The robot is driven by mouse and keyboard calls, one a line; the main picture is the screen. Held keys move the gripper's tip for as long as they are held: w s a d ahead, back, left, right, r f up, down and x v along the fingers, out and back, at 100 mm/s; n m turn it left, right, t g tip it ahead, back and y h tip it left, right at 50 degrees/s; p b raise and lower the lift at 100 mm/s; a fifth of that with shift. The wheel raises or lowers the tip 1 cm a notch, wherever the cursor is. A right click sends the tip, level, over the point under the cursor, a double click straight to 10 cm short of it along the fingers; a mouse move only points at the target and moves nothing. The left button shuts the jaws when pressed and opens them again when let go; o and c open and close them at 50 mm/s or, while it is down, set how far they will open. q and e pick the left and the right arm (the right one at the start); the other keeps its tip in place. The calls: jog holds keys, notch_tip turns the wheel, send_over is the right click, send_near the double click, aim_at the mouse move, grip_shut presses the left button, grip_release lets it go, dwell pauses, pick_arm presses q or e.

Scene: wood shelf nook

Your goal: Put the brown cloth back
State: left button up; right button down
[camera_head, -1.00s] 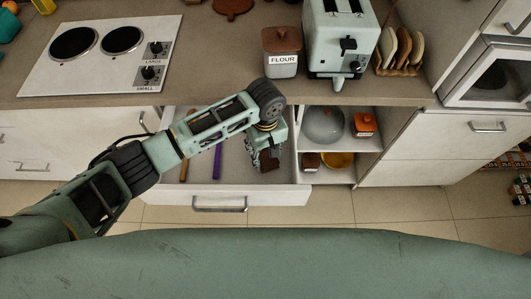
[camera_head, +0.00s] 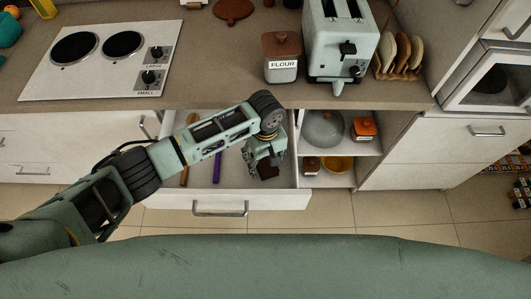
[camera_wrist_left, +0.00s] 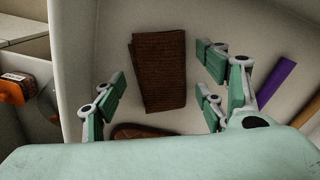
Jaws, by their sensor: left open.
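The brown cloth (camera_wrist_left: 160,75) is a folded dark-brown rectangle lying on the floor of the open drawer in the left wrist view. In the head view a small part of the cloth (camera_head: 267,172) shows beneath my gripper. My left gripper (camera_head: 263,162) points down into the drawer (camera_head: 165,199). It is open, with its fingers (camera_wrist_left: 162,82) apart on either side of the cloth, and nothing is held. Whether a finger touches the cloth cannot be told. My right gripper is not in view.
A purple utensil (camera_wrist_left: 277,82) lies in the drawer to the right of the cloth. A brown item (camera_wrist_left: 135,130) shows partly below it. A wooden utensil (camera_head: 184,177) is also in the drawer. A shelf with bowls (camera_head: 323,128) stands to the drawer's right; the flour jar (camera_head: 283,68) is on the counter above.

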aim_at(266, 162)
pick_arm(q)
notch_tip(266, 162, up, 12)
jog(key=b, duration=0.1)
jog(key=shift+f, duration=0.15)
dwell(0.4)
